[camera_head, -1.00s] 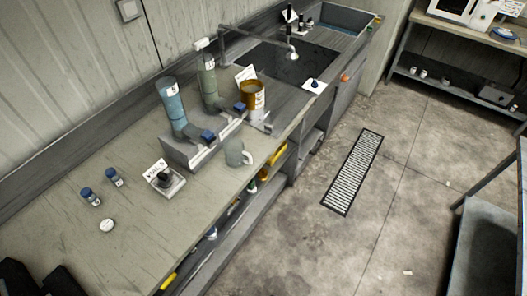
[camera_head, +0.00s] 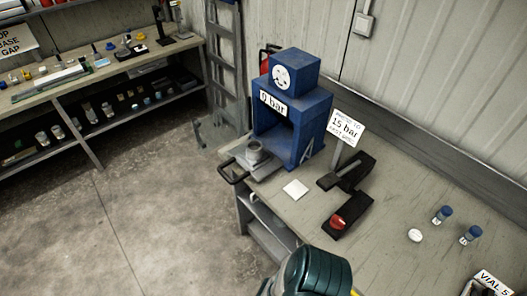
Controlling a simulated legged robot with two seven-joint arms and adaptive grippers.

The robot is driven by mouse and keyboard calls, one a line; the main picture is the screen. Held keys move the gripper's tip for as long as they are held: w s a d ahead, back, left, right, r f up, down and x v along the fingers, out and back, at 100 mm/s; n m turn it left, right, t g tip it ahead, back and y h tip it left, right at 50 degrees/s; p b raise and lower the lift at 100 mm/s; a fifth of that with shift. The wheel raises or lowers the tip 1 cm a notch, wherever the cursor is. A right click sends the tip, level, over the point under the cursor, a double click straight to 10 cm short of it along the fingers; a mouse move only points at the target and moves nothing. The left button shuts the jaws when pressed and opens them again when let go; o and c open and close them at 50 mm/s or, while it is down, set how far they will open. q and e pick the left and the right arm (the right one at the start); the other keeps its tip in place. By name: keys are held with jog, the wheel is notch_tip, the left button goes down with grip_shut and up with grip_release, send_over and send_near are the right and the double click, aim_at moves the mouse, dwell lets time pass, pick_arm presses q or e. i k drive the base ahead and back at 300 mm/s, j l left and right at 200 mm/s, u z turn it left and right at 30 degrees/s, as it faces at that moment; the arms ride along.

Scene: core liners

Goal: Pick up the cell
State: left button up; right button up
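A small grey metal cylinder (camera_head: 255,151), which looks like the cell, stands upright on the tray (camera_head: 262,168) at the front of a blue press (camera_head: 297,118). The press has a round dial on top and a sign reading "0 bar". Neither of my gripper's fingers shows in this view, so I cannot see whether they are open or shut. A dark green rounded part shows at the bottom edge, and I cannot tell which part it is.
A black device with a red knob (camera_head: 338,222) and a sign reading "15 bar" (camera_head: 346,128) stand right of the press. A white square (camera_head: 296,189) lies in front. Capped vials (camera_head: 442,215) are further right. Shelving is at left, with open floor (camera_head: 160,215) between.

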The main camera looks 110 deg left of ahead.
aim_at(254, 157)
jog(key=u, duration=3.65)
jog(key=i+j, duration=0.4)
jog(key=j, duration=0.1)
